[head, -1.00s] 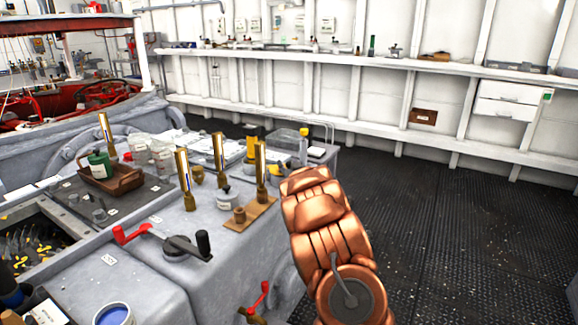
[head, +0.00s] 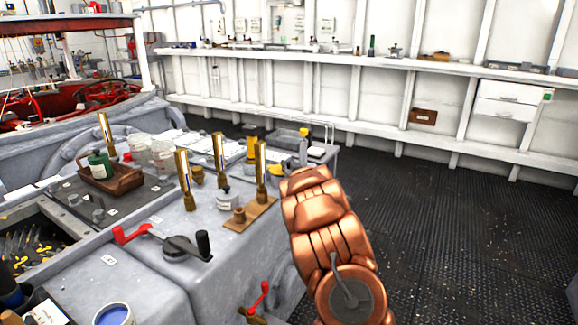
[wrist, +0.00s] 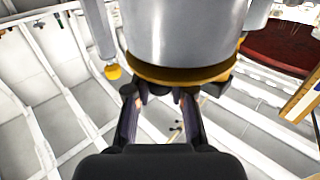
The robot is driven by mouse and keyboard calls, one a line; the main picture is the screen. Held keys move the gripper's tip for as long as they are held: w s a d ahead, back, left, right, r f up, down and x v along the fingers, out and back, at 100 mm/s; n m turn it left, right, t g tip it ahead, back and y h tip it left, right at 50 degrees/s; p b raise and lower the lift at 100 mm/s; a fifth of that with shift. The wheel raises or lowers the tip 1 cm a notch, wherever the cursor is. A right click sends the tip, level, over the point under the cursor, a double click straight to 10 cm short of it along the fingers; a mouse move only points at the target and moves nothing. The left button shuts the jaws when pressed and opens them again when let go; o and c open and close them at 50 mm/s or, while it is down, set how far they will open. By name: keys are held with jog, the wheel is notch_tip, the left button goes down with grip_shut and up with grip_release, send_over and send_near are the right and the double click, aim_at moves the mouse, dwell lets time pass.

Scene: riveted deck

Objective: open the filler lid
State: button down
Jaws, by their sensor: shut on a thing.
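A large silver cylinder with a brass rim (wrist: 185,35) fills the top middle of the wrist view, very close to the camera. My gripper (wrist: 161,98) is below it there, its two dark fingers reaching up to the brass rim. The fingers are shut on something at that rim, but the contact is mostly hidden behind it. I cannot tell which part is the filler lid. In the head view only my copper arm shows, at the lower middle; the gripper itself is out of that picture.
In the head view a grey machine top carries a crank (head: 180,247) with red and black handles. Several brass gauges (head: 220,158) stand behind it, near a wooden tray (head: 112,180). A red-handled valve (head: 262,298) is in front. Open black floor (head: 440,230) lies to the right.

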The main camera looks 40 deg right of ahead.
aim_at(281, 169)
jog(key=shift+r, duration=0.1)
jog(key=shift+w+r+n+p, duration=0.15)
jog(key=shift+r+n+p, duration=0.15)
jog(key=shift+r+p, duration=0.25)
jog(key=g+p, duration=0.1)
jog(key=r+n+p, duration=0.1)
jog(key=p, duration=0.1)
jog(key=shift+w+a+r+g+y, duration=0.2)
jog(key=shift+w+r+g+y, duration=0.1)
jog(key=shift+w+g, duration=0.1)
jog(key=n+g+p, duration=0.1)
jog(key=p, duration=0.1)
jog(key=shift+w+a+r+p, duration=0.1)
jog(key=shift+w+r+p, duration=0.2)
jog(key=shift+w+r, duration=0.1)
jog(key=shift+w+a+r+n+g+p, duration=0.25)
jog(key=shift+w+n+g+p, duration=0.3)
jog(key=shift+g+p, duration=0.35)
jog(key=shift+w+a+r+p, duration=0.25)
jog(key=shift+w+r+p, duration=0.35)
jog(key=shift+w, duration=0.35)
jog(key=shift+w+a+r, duration=0.15)
jog(key=shift+w+r, duration=0.05)
jog(key=shift+w, duration=0.35)
